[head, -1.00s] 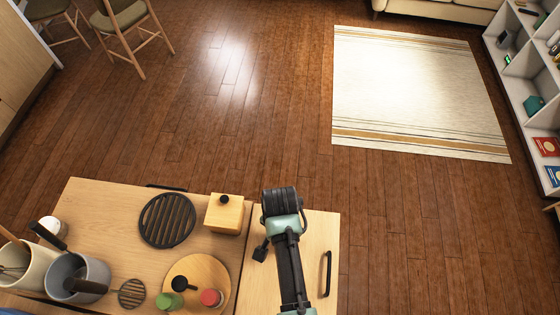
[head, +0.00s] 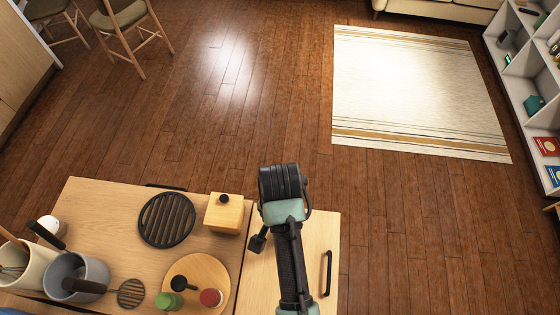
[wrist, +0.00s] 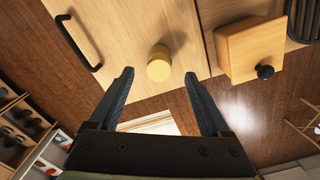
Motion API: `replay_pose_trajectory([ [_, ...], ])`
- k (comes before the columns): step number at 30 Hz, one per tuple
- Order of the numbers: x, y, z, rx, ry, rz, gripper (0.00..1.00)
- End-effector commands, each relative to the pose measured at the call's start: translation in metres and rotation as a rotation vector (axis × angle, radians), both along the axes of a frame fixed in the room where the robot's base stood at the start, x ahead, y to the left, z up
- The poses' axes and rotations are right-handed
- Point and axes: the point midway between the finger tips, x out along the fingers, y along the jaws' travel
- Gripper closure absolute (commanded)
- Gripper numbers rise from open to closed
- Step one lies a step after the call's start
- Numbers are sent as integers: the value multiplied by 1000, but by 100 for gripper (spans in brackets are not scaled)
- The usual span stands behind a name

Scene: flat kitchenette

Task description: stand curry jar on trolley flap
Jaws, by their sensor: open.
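The curry jar (wrist: 159,68) stands upright on the trolley flap in the wrist view, its round yellow top towards me. The flap (wrist: 120,30) is a pale wooden panel with a black handle; it also shows in the head view (head: 312,235), to the right of the trolley top. My gripper (wrist: 158,75) is open, its two dark fingers apart. The jar shows between and beyond the fingertips, and no finger is seen touching it. In the head view my arm hides the jar and my fingers.
A wooden box with a black knob (head: 225,215) stands on the trolley top near the flap. A black grate (head: 166,220) and grey pot (head: 88,275) are further left. Open floor lies beyond the trolley.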

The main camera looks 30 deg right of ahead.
Motion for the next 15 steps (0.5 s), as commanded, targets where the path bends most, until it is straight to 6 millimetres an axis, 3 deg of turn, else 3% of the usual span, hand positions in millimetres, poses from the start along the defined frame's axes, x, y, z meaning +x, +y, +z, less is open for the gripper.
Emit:
replay_pose_trajectory([
  [6, 1, 0, 33, -1, -3, 0, 19],
  [15, 0, 0, 41, 0, 1, 0, 19],
])
